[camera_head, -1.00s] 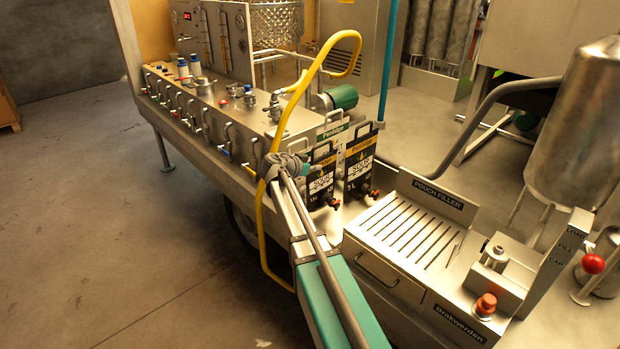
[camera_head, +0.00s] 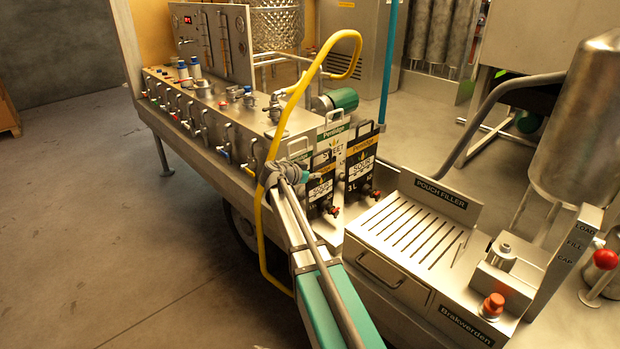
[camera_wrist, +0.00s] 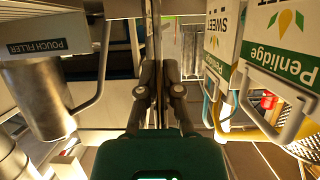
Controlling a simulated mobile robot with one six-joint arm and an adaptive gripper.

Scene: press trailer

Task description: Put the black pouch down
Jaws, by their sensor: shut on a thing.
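My gripper (camera_head: 292,170) is shut on the nearer black pouch (camera_head: 321,185), which has a small red-and-black tap low on its front. The pouch hangs upright in front of the bench end, and I cannot tell whether its base touches anything. In the wrist view my gripper (camera_wrist: 158,85) has its fingers closed together, with the held part seen edge-on as a thin strip. A second black pouch (camera_head: 362,168) stands to the right and a little behind, apart from the held one.
White-and-green pouches (camera_head: 336,133) stand just behind; they show large in the wrist view (camera_wrist: 283,42). The slatted pouch filler tray (camera_head: 408,232) to the right is bare. A yellow hose (camera_head: 262,235) loops close by my gripper. A metal tank (camera_head: 582,130) stands at right.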

